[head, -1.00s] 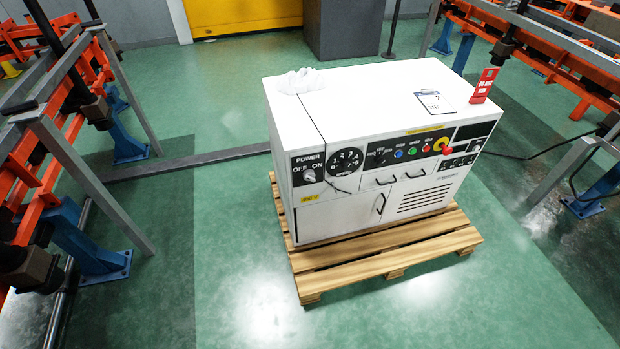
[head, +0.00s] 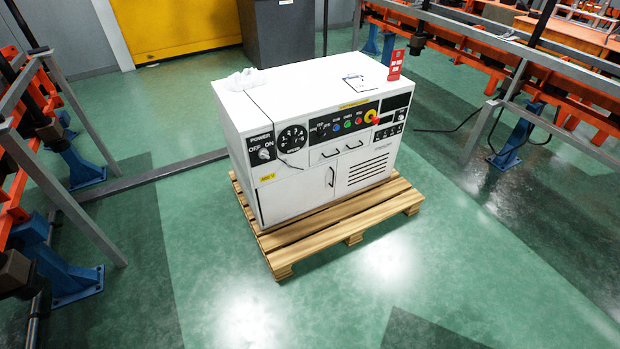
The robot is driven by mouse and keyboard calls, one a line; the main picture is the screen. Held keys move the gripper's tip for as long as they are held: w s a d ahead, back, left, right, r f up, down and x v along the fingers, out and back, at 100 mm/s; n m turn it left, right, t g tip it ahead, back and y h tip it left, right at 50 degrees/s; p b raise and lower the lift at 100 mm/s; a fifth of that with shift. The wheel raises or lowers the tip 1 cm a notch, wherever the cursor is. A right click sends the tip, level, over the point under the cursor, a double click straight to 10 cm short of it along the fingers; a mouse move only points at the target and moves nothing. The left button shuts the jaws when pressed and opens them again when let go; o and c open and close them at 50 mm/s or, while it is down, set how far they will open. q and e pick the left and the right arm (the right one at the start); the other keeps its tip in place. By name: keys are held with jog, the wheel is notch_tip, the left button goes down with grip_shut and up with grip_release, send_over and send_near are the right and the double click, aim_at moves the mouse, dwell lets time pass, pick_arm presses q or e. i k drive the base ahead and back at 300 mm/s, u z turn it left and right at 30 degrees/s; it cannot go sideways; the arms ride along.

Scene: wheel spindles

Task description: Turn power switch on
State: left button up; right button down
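A white control cabinet (head: 290,199) stands on a wooden pallet (head: 352,221) near the middle of the head view. The power switch (head: 264,154) is a small pale knob on a black panel at the cabinet's upper left front, under the label "POWER", with "OFF" on its left and "ON" on its right. The knob is too small for me to tell which way it points. Neither of my grippers is in view.
Orange and grey frames on blue feet stand at the left (head: 72,285) and right (head: 517,139). A dark grey box (head: 284,32) and yellow door (head: 180,27) are behind the cabinet. Green floor (head: 440,270) in front is clear. A dark floor strip (head: 150,175) runs left from the cabinet.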

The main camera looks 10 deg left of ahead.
aim_at(262, 153)
jog(key=z, duration=0.1)
jog(key=k, duration=0.4)
jog(key=z, duration=1.05)
jog(key=i, duration=1.8)
jog(key=u, duration=1.05)
jog(key=i, duration=0.6)
jog(key=u, duration=0.65)
